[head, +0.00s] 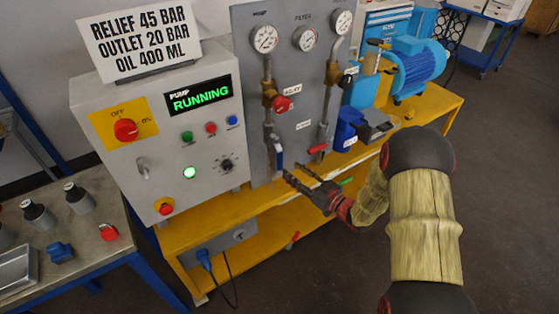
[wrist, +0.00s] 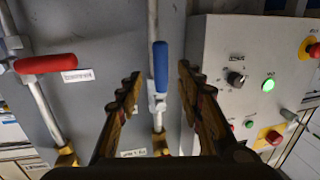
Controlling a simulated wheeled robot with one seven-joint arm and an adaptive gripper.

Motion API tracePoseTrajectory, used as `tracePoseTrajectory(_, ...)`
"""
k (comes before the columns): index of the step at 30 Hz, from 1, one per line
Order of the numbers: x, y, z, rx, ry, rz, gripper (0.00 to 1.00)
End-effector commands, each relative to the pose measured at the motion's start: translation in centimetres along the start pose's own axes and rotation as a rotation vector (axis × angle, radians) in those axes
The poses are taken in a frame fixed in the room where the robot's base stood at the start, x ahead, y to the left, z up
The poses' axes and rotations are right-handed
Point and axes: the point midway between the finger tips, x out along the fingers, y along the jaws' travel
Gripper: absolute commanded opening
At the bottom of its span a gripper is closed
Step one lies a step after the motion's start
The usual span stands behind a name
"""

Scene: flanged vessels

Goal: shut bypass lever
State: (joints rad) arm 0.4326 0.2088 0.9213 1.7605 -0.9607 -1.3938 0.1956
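A blue-handled lever (head: 278,157) is on the left pipe of the grey panel, low down, with its handle in line with the pipe. In the wrist view the blue handle (wrist: 160,68) shows between my fingers. I cannot read a label that names it as the bypass lever. A red-handled lever (head: 317,148) on the right pipe lies across its pipe; it also shows in the wrist view (wrist: 45,64). My gripper (head: 291,173) is open in front of the blue lever. Its fingers (wrist: 160,74) stand either side of the handle, with visible gaps and nothing gripped.
The pump control box (head: 170,125) is left of the blue lever, with "RUNNING" on its screen (head: 199,96). A red round valve knob (head: 282,103) sits higher on the left pipe. The yellow bench (head: 225,205) runs below. A blue motor (head: 415,66) stands at right.

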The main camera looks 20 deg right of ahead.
Motion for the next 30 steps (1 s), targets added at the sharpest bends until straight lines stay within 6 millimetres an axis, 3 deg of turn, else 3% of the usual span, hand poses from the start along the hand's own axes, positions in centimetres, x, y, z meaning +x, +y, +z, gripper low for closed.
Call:
tracePoseTrajectory(5, 0.8, -0.2, -0.8, 0.009, 0.034, -0.008, 0.37)
tracePoseTrajectory(18, 6.8, -0.2, -0.9, 0.009, 0.031, -0.006, 0.37)
tracePoseTrajectory(30, 7.8, -0.1, -1.1, 0.01, 0.03, -0.003, 0.37)
